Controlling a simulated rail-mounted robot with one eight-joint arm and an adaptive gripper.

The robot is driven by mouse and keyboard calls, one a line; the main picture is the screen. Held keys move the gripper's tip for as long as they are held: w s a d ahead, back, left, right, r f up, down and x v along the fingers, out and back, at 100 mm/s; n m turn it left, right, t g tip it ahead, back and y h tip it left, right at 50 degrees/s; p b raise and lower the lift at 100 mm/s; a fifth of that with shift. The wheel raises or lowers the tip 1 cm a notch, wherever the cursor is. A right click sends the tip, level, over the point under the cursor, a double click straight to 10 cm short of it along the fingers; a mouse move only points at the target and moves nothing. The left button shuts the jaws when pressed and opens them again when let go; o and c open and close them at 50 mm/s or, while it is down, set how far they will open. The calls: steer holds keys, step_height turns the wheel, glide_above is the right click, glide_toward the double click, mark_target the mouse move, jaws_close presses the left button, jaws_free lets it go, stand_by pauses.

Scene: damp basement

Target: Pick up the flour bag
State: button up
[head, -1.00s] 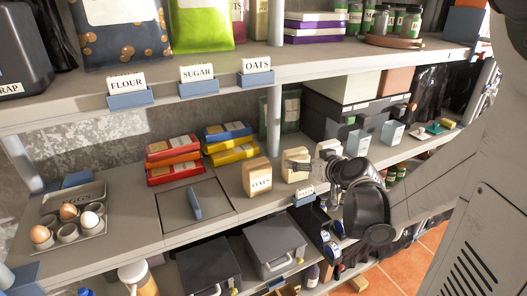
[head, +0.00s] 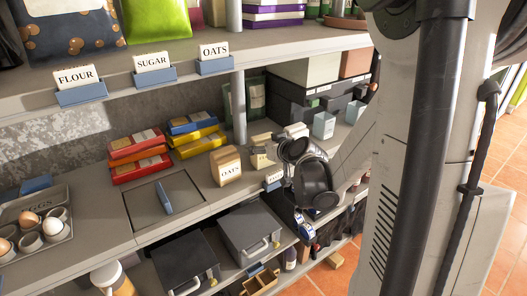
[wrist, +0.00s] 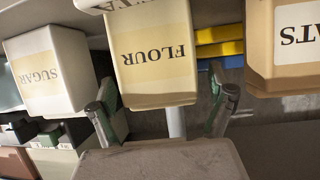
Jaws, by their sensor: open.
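The flour bag (wrist: 155,60), a cream block-shaped pack labelled FLOUR, appears upside down in the wrist view. It stands ahead of my gripper (wrist: 163,100), whose two fingers are spread, one to each side of the pack's near edge. I cannot tell how far it reaches between them; no grip on it shows. In the head view, the cream pack (head: 259,158) is beside the oats pack on the middle shelf, mostly hidden by my gripper (head: 268,148). A FLOUR card (head: 75,78) sits on the upper shelf edge before a dark spotted bag (head: 60,32).
The oats pack (head: 226,167) stands close on one side, and a sugar pack (wrist: 48,72) on the other. An egg tray (head: 66,232) is far left. The upper shelf (head: 190,80) overhangs this space.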

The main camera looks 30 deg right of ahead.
steer(key=c, duration=1.5)
steer(key=shift+r, duration=0.15)
steer(key=shift+c, duration=0.2)
